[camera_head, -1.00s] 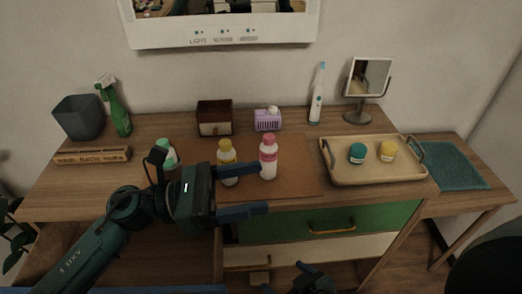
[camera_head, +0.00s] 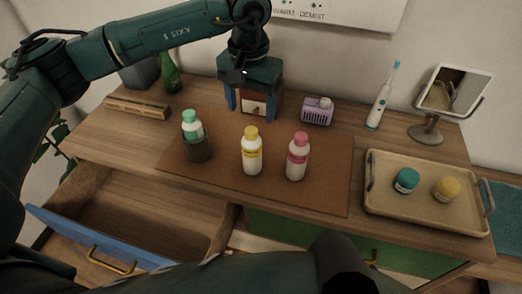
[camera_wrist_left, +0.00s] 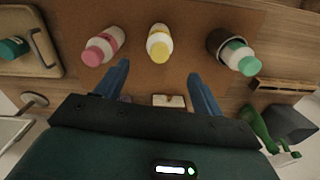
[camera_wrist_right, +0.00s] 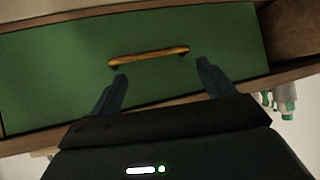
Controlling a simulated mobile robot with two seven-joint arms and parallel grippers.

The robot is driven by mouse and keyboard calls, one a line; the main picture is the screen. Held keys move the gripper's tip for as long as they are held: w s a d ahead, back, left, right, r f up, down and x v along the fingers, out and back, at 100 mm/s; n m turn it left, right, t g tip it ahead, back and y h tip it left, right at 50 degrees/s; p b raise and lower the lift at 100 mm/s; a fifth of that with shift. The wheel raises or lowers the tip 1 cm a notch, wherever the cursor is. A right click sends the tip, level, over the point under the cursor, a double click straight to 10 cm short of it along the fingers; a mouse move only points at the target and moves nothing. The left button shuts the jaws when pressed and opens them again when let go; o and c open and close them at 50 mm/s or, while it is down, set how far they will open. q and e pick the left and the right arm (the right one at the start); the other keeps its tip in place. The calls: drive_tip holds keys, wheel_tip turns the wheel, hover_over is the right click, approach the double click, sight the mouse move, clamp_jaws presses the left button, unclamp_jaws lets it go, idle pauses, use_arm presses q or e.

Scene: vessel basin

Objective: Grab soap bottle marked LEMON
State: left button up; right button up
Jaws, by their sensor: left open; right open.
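Three white bottles stand on a brown mat (camera_head: 325,185): one with a yellow cap (camera_head: 252,152), one with a pink cap (camera_head: 298,158), one with a green cap (camera_head: 192,126) set in a dark cup (camera_head: 198,150). Their labels are too small to read, so I cannot tell which says LEMON. My left gripper (camera_head: 253,108) is open and empty, above and behind the bottles, before a small box. In the left wrist view the yellow-capped bottle (camera_wrist_left: 159,44) shows between and beyond the open fingers (camera_wrist_left: 158,72). My right gripper (camera_wrist_right: 162,70) is open and empty, facing a green drawer front (camera_wrist_right: 60,70).
A tray (camera_head: 400,209) with two small jars stands right, near a mirror (camera_head: 452,92) and a toothbrush (camera_head: 380,105). A purple holder (camera_head: 317,113) and a small box (camera_head: 255,103) stand behind the mat. A blue-fronted drawer (camera_head: 95,240) is open at front left.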

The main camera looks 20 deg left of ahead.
sight(251, 129)
use_arm(q)
wheel_tip(251, 129, down, 7)
drive_tip(key=b, duration=0.2)
drive_tip(key=shift+r+b, duration=0.2)
drive_tip(key=shift+b, duration=0.15)
drive_tip(key=shift+f, duration=0.45)
wheel_tip(251, 129, down, 4)
drive_tip(key=shift+r+b, duration=0.15)
drive_tip(key=shift+b, duration=0.55)
drive_tip(key=shift+f, duration=0.5)
drive_tip(key=c, duration=1.1)
drive_tip(key=shift+c, duration=0.4)
use_arm(e)
drive_tip(key=shift+w+a+f+n+t+y, duration=0.15)
drive_tip(key=shift+w+a+y, duration=0.1)
drive_tip(key=shift+a, duration=0.25)
drive_tip(key=shift+w+a+f+n+t+y, duration=0.1)
drive_tip(key=shift+w+a+n+t+y, duration=0.1)
drive_tip(key=shift+a, duration=0.25)
